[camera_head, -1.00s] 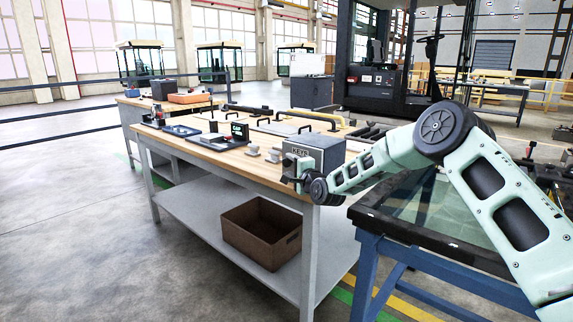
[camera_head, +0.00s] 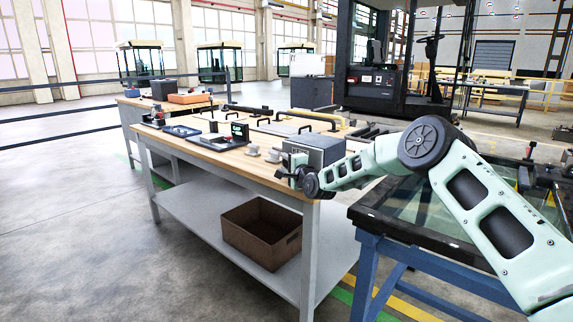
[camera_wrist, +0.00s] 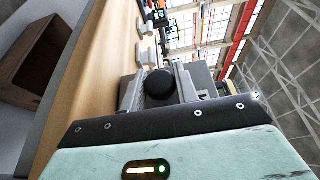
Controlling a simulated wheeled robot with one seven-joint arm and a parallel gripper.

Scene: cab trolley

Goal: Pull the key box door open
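The grey key box (camera_head: 322,150) stands on the near right end of the wooden workbench. Its lettered front is mostly covered by my gripper (camera_head: 292,167), which is at its front-left side. In the wrist view a round black knob (camera_wrist: 159,83) sits between the two grey fingers of my gripper (camera_wrist: 158,92), with a finger close against each side. The grey box surface (camera_wrist: 202,77) shows behind the fingers. The door's edge is hidden, so I cannot tell how far the door stands from the box.
The workbench (camera_head: 228,158) carries several tools and small fittings left of the box. A brown crate (camera_head: 262,232) is on its lower shelf. A blue-framed stand with a glass panel (camera_head: 415,212) is at the right, under my arm. Floor at the left is free.

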